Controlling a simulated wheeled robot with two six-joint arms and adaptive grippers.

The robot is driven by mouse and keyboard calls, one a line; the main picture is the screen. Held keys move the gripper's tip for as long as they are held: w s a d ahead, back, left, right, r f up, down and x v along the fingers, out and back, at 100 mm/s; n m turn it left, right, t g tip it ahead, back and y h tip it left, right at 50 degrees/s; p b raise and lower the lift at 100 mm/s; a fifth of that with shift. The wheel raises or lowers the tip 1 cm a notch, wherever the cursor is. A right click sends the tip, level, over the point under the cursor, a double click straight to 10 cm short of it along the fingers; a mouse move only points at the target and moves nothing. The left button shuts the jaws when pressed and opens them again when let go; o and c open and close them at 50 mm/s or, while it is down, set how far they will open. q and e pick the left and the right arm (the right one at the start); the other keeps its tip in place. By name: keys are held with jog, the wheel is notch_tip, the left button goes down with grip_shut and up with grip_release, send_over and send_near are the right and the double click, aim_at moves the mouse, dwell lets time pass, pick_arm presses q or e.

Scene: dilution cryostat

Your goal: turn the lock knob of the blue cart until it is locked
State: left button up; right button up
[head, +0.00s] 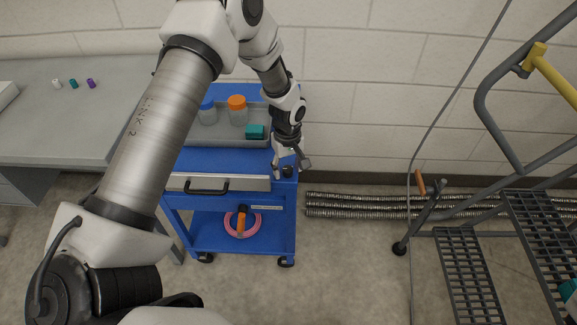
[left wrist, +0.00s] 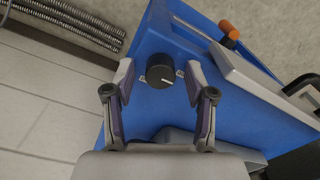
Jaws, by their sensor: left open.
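The blue cart (head: 225,238) stands against the wall, below my left arm. Its lock knob is the black round knob (left wrist: 160,70) with a white pointer line, on the blue top near a corner; it also shows in the head view (head: 288,171). In the left wrist view the pointer line points to the right. My left gripper (left wrist: 158,75) is open, with one finger on each side of the knob. I cannot tell whether the fingers touch it. In the head view the left gripper (head: 291,162) is over the cart's right front corner. My right gripper is not in view.
A grey tray (head: 225,141) with lidded jars sits on the cart. A drawer with a black handle (head: 207,187) faces front. A grey table (head: 60,125) stands at left. Metal hoses (head: 360,205) and a step ladder (head: 465,270) are at right. Floor between is clear.

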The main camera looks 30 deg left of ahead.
pick_arm(q)
grip_shut()
jog(key=shift+r+m+p, duration=0.15)
jog(key=shift+m+p, duration=0.15)
jog(key=shift+m, duration=0.1)
jog(key=m+p, duration=0.1)
jog(key=m, duration=0.1)
jog(key=shift+m, duration=0.4)
jog(key=m+p, duration=0.1)
jog(key=m, duration=0.3)
jog(key=shift+m, duration=0.3)
jog(key=m, duration=0.4)
jog(key=shift+m, duration=0.3)
jog(key=m, duration=0.5)
